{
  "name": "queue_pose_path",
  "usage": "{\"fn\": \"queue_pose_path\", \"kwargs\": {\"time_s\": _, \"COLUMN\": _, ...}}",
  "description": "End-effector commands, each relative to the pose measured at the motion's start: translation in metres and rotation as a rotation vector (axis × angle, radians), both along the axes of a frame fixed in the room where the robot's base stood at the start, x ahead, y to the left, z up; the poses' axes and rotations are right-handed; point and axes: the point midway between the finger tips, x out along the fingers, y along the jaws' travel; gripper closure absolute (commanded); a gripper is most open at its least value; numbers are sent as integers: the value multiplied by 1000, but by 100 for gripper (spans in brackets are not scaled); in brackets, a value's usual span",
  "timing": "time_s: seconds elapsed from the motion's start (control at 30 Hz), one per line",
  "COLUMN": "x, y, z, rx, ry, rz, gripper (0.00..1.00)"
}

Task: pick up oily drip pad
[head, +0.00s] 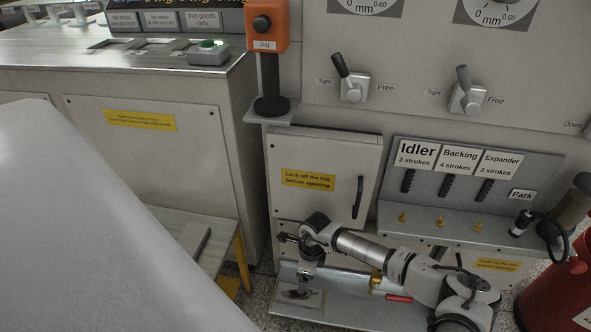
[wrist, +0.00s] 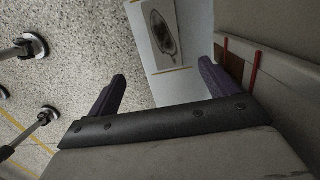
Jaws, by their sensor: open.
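The oily drip pad (head: 298,297) is a pale sheet with a dark oval stain. It lies flat on a grey metal tray (head: 345,316) low on the floor in front of the machine. The wrist view shows the pad (wrist: 157,32) at the top, beyond the fingertips, on the pale tray surface (wrist: 178,88). My gripper (head: 302,285) is above the pad in the head view and hides part of it. In the wrist view my gripper (wrist: 162,75) has its two dark fingers wide apart with nothing between them.
A red-handled tool (head: 398,298) lies on the tray right of the pad. The machine cabinet door (head: 322,190) stands just behind. A red bin (head: 560,295) stands at the right. A big white roll (head: 90,230) fills the left front. Speckled floor (wrist: 60,110) lies beside the tray.

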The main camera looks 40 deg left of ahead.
Motion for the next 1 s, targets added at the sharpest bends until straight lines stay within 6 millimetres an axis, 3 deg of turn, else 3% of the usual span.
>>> {"fn": "queue_pose_path", "kwargs": {"time_s": 0.1, "x": 23, "y": -24, "z": -17, "rx": -62, "ry": -56, "rz": 2, "gripper": 15}}
{"fn": "queue_pose_path", "kwargs": {"time_s": 0.2, "x": 29, "y": -31, "z": -20, "rx": -81, "ry": -73, "rz": 4, "gripper": 15}}
{"fn": "queue_pose_path", "kwargs": {"time_s": 0.37, "x": 29, "y": -32, "z": -32, "rx": -84, "ry": -74, "rz": 4, "gripper": 15}}
{"fn": "queue_pose_path", "kwargs": {"time_s": 0.7, "x": 28, "y": -32, "z": -95, "rx": -83, "ry": -72, "rz": 2, "gripper": 15}}
{"fn": "queue_pose_path", "kwargs": {"time_s": 1.0, "x": 28, "y": -33, "z": -114, "rx": -80, "ry": -72, "rz": 4, "gripper": 15}}
